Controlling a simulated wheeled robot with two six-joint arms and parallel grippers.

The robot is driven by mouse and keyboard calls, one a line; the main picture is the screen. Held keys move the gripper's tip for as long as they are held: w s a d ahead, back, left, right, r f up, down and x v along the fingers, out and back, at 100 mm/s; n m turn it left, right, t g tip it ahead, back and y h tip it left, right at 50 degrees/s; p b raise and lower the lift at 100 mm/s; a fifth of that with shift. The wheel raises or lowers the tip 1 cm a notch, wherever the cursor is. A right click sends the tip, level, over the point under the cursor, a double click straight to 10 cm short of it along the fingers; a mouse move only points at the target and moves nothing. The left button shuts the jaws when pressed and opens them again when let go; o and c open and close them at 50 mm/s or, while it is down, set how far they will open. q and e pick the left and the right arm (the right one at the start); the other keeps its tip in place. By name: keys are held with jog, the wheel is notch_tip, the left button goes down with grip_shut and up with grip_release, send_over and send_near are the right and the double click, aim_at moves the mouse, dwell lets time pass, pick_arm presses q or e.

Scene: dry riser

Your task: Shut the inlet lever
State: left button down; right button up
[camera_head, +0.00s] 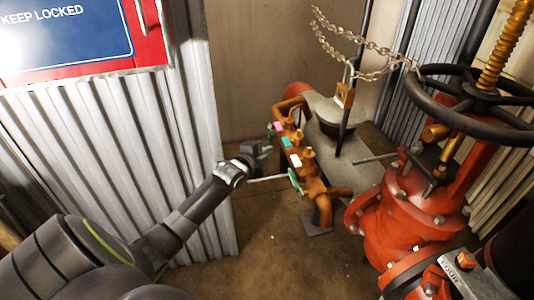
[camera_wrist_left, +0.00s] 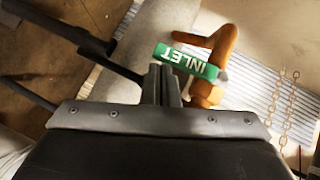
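In the head view my left gripper (camera_head: 263,150) is left of a row of copper valves and pipes (camera_head: 311,183). A green tag (camera_head: 293,181) is on the near valve, and a thin metal lever (camera_head: 266,179) runs left from it, below my gripper. The left wrist view shows a green tag reading INLET (camera_wrist_left: 187,62) close beyond my fingertips (camera_wrist_left: 163,70), in front of a copper pipe (camera_wrist_left: 222,45). The fingers are together with nothing visible between them. I cannot tell whether they touch the tag or lever. My right gripper is not in view.
A large red valve (camera_head: 400,215) with a black handwheel (camera_head: 480,95) stands at the right. A corrugated wall (camera_head: 110,140) is close on the left. Bare floor (camera_head: 270,245) lies below.

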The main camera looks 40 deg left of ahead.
pick_arm(q)
jog(key=shift+w+a+f, duration=0.15)
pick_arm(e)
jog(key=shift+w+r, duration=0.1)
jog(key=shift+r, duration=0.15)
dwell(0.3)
